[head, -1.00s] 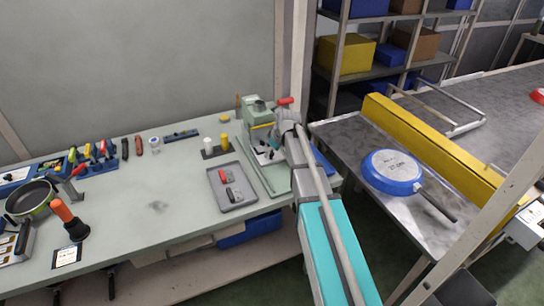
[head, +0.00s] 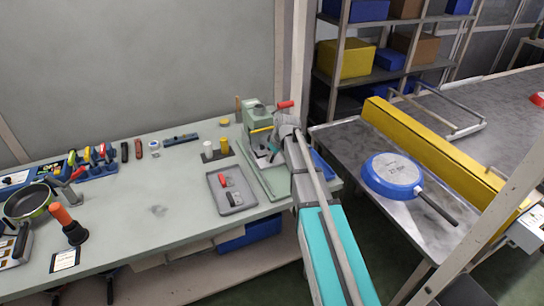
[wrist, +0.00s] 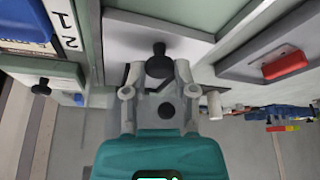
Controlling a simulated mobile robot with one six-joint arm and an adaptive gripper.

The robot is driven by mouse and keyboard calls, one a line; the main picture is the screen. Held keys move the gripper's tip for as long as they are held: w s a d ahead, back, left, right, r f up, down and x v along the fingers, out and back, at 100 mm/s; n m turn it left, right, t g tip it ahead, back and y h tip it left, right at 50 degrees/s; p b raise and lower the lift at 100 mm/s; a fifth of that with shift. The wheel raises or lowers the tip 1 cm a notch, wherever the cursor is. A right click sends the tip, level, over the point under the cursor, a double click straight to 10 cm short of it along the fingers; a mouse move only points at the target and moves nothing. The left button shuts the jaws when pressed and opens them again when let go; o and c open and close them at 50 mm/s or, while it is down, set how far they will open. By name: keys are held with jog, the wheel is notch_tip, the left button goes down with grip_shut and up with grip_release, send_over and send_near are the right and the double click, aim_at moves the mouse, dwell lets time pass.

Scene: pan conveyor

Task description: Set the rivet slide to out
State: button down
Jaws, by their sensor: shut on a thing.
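The green riveting press (head: 254,113) with its red-tipped lever (head: 285,104) stands on a pale green base (head: 262,180) at the right of the bench. In the wrist view a black knob (wrist: 158,62), seemingly the rivet slide's, stands against a pale grey plate (wrist: 150,35). My gripper (wrist: 158,80) has its two grey fingers either side of this knob and is shut on it. In the head view my arm reaches to the press and hides the knob and fingertips. The wrist view does not tell clearly which end of its travel the slide is at.
A grey tray (head: 246,203) with red and black-marked parts lies left of the press. A yellow and a white peg (head: 208,147) stand behind it. A blue pan (head: 393,170) rests on the metal table at right beside a yellow rail (head: 430,145). The bench's middle is clear.

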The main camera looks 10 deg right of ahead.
jog(key=shift+s, duration=0.15)
jog(key=s+d, duration=0.1)
jog(key=s, duration=0.3)
jog(key=s+d, duration=0.1)
jog(key=s, duration=0.8)
jog(key=shift+s+d, duration=0.25)
jog(key=shift+d, duration=0.15)
jog(key=shift+c, duration=2.1)
grip_release()
jog(key=shift+w, duration=0.1)
